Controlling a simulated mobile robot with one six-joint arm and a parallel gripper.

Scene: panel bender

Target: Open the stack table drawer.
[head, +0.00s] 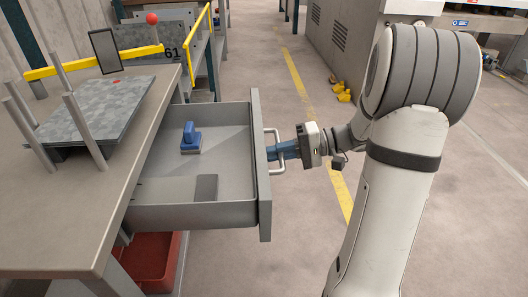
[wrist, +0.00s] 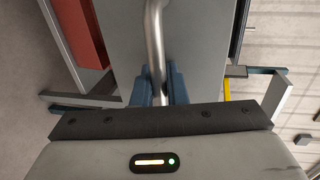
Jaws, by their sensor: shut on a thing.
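The stack table (head: 150,112) stands at the left in the head view. Its grey drawer (head: 235,214) is pulled out to the right, with its inside open to view. A blue-handled tool (head: 190,137) and a flat grey piece (head: 175,188) lie in the drawer. The drawer front carries a light metal bar handle (head: 280,168). My gripper (head: 281,150) is at the handle, with blue fingers closed around the bar. In the wrist view the bar handle (wrist: 153,45) runs between the two blue fingers (wrist: 159,85).
Sheets (head: 98,110) lie between upright posts on the tabletop. A red bin (head: 150,262) sits below the drawer. A yellow rail (head: 200,40) stands behind the table.

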